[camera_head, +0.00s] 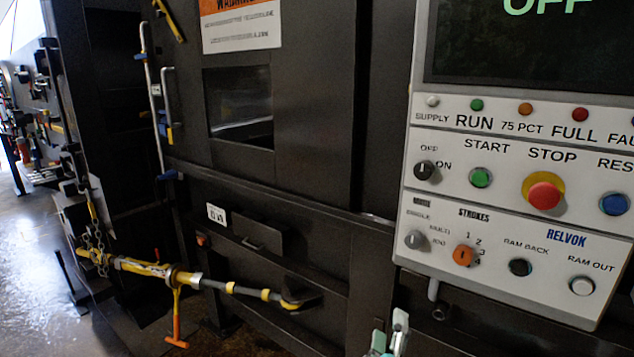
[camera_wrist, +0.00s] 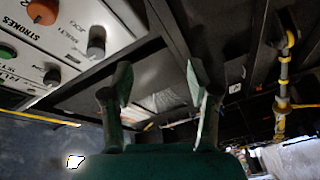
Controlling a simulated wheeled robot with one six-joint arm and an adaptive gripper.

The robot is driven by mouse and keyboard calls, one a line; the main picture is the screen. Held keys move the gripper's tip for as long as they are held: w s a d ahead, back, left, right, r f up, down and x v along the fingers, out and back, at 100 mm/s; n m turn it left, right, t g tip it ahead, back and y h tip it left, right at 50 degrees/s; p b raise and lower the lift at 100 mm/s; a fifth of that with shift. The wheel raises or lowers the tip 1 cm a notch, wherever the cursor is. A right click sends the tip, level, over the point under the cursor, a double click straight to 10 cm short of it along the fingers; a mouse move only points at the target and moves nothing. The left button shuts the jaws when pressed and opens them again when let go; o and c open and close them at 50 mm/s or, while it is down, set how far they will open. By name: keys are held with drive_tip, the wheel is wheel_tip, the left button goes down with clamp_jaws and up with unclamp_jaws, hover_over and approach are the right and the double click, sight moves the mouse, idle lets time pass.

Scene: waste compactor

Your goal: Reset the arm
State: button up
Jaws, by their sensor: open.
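My gripper (camera_head: 390,338) shows at the bottom edge of the head view, below the control panel. Only its pale green fingertips are in that view. In the wrist view my gripper (camera_wrist: 160,95) has its two green fingers spread apart with nothing between them. The wrist view appears turned over, with the panel's lettering upside down. The rest of my arm is out of the head view.
A grey control panel (camera_head: 500,205) with buttons and knobs is at right; its screen (camera_head: 520,50) reads OFF. A dark compactor front (camera_head: 270,190) fills the middle. A yellow ratchet bar (camera_head: 180,277) sticks out at lower left. Bare floor (camera_head: 30,250) is at left.

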drive_tip(key=s+d+f+m+g+y, duration=0.1)
drive_tip(key=s+d+f+y, duration=0.15)
drive_tip(key=s+f, duration=0.7)
drive_tip(key=s+d+f+g+y, duration=0.1)
drive_tip(key=s+f+y, duration=0.2)
drive_tip(key=s+f, duration=0.65)
drive_tip(key=s+d+m, duration=0.2)
drive_tip(key=s+m, duration=0.6)
drive_tip(key=s, duration=1.6)
drive_tip(key=shift+m+g, duration=0.3)
drive_tip(key=shift+d+f+h, duration=0.1)
drive_tip(key=shift+h, duration=0.15)
